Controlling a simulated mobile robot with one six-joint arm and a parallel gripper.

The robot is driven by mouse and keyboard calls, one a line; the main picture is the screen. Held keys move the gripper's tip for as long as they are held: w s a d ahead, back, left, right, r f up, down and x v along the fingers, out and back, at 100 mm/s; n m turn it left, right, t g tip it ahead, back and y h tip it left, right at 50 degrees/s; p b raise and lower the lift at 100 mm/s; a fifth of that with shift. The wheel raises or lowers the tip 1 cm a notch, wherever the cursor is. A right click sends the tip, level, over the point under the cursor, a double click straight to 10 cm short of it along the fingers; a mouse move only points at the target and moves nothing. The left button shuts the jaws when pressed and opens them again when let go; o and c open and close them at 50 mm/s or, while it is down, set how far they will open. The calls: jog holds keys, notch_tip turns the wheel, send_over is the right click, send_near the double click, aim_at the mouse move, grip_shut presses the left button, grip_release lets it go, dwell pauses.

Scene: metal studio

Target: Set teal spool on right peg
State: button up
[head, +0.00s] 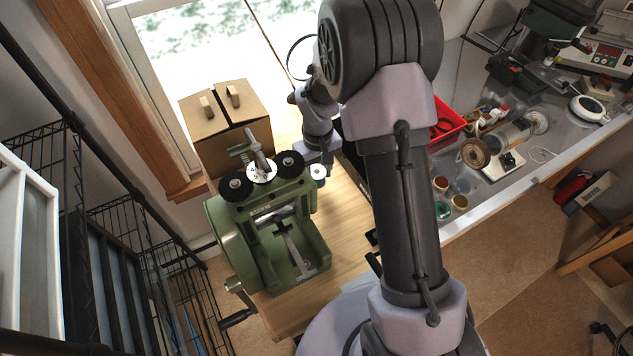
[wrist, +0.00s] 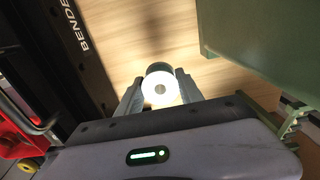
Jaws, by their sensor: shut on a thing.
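My gripper (wrist: 160,89) is shut on a small round spool (wrist: 160,84), one finger on each side of it. The spool shows a white, brightly lit end with a central hole and a darker side; its teal colour is hard to make out. In the head view the spool's white end (head: 318,171) shows below my wrist, just right of the green rolling machine (head: 262,228), above or near the wooden top; its height is unclear. I cannot make out the right peg in either view.
A cardboard box (head: 224,130) stands behind the green machine. A red bin (head: 446,124) and several jars are on the metal bench at right. In the wrist view, a dark lettered case (wrist: 72,40) lies left and a green surface (wrist: 255,40) right, with bare wood between.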

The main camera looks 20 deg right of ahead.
notch_tip(320, 180, down, 4)
jog(key=shift+r, duration=0.2)
jog(key=shift+b, duration=0.3)
jog(key=shift+f, duration=0.2)
jog(key=o, duration=1.3)
jog(key=shift+r, duration=0.1)
